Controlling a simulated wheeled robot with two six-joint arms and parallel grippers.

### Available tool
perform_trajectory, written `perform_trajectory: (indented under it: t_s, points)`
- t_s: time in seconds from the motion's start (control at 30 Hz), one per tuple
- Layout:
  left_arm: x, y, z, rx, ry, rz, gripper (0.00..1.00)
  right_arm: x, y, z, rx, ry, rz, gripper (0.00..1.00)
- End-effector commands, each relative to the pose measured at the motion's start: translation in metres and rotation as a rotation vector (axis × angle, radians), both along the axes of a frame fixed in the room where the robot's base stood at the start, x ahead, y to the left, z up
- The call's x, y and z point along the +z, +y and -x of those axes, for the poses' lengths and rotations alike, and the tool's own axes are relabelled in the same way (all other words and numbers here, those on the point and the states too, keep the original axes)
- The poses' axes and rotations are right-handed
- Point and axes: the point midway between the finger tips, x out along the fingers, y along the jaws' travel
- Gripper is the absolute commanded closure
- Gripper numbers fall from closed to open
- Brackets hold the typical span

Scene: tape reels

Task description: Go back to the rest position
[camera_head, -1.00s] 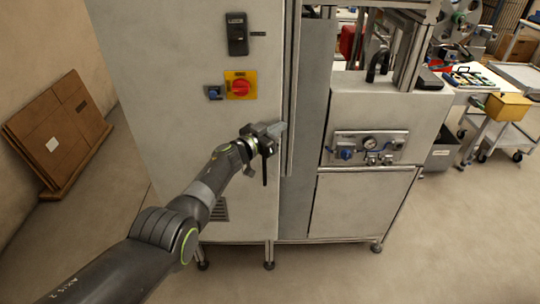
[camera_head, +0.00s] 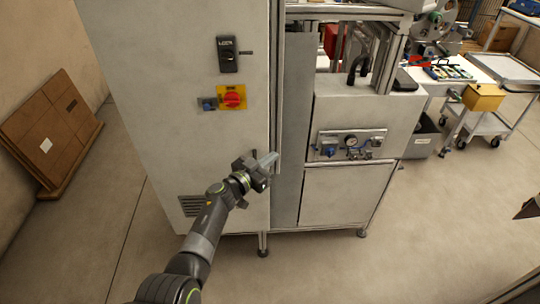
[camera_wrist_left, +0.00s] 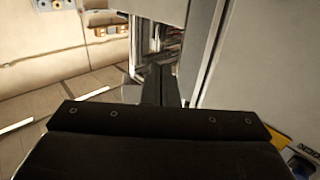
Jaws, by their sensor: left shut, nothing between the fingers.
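My left gripper (camera_head: 268,160) is shut and empty in the head view, in front of the lower front of a grey cabinet (camera_head: 170,100), near its right edge. In the left wrist view the closed fingers (camera_wrist_left: 158,85) point ahead, with a grey panel close on the right. I cannot tell whether the fingertips touch the cabinet. My right gripper cannot be made out; only a dark piece (camera_head: 527,208) shows at the right edge of the head view.
The cabinet carries a red knob on a yellow plate (camera_head: 232,97) and a black switch (camera_head: 228,54). A lower machine (camera_head: 350,115) with a gauge panel stands to its right. A trolley (camera_head: 490,125) is further right. Brown boards (camera_head: 48,130) lean on the left wall. Floor in front is open.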

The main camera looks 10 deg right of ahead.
Motion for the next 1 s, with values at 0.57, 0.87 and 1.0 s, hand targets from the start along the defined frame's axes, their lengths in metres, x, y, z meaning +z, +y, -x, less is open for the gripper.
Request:
perform_trajectory:
  t_s: [0.57,0.87,1.0]
  points:
    - [-0.036,0.023,0.020,0.061,0.035,-0.001,1.00,0.002,0.000,-0.002,0.001,-0.001,0.000,1.00]
    - [-0.211,0.139,0.065,0.392,0.242,-0.074,1.00,-0.029,-0.002,-0.003,0.002,-0.004,0.002,1.00]
    - [-0.292,0.194,0.110,0.529,0.368,-0.149,1.00,-0.042,-0.002,-0.003,0.002,-0.004,0.002,1.00]
